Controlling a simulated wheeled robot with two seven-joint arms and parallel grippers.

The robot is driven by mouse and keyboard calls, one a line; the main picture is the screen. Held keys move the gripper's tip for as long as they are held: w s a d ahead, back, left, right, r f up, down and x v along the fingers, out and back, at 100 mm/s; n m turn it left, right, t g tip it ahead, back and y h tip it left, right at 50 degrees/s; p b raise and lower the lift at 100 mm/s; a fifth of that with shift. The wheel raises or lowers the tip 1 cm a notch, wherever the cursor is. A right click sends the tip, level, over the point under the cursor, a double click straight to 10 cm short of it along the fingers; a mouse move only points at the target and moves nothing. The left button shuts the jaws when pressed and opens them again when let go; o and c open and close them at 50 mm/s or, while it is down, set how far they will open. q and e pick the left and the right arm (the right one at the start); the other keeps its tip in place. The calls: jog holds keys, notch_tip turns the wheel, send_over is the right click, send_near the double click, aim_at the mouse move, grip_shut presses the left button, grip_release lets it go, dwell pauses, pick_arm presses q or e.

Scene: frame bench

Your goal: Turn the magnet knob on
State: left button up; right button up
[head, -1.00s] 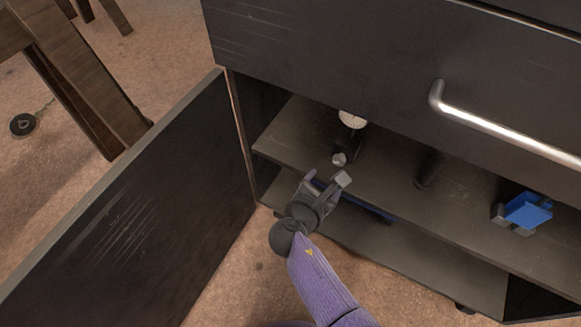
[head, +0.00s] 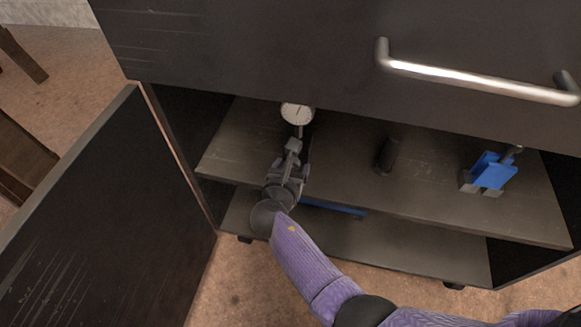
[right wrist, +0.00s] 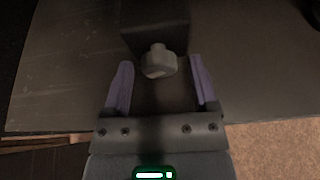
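The magnet knob (right wrist: 158,62) is a small grey knob on the front of a black magnet base (right wrist: 155,36) in the right wrist view. The base carries a round white dial gauge (head: 297,113), seen on the cabinet shelf in the head view. My right gripper (head: 292,160) is in front of the base and hides most of it and the knob there. In the right wrist view its purple fingers (right wrist: 162,62) are open, one on each side of the knob, with a gap on both sides. My left gripper is not in view.
The shelf (head: 345,172) also holds a dark cylinder (head: 387,155) and a blue vise-like tool (head: 491,172). A blue item (head: 335,208) lies below. A drawer with a metal handle (head: 470,80) overhangs; the open door (head: 110,200) stands at left.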

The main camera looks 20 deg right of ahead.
grip_shut()
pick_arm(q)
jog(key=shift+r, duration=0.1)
pick_arm(e)
jog(key=shift+m+t+y+p, duration=0.3)
jog(key=shift+m+y, duration=0.1)
jog(key=shift+m, duration=0.1)
jog(key=shift+s+m+t+y, duration=0.1)
jog(key=shift+m+t+y, duration=0.25)
jog(key=shift+m, duration=0.35)
jog(key=shift+d+f+m+y, duration=0.1)
jog(key=shift+m+y, duration=0.25)
jog(key=shift+m, duration=0.25)
jog(key=shift+m+t, duration=0.45)
jog(key=shift+m, duration=0.05)
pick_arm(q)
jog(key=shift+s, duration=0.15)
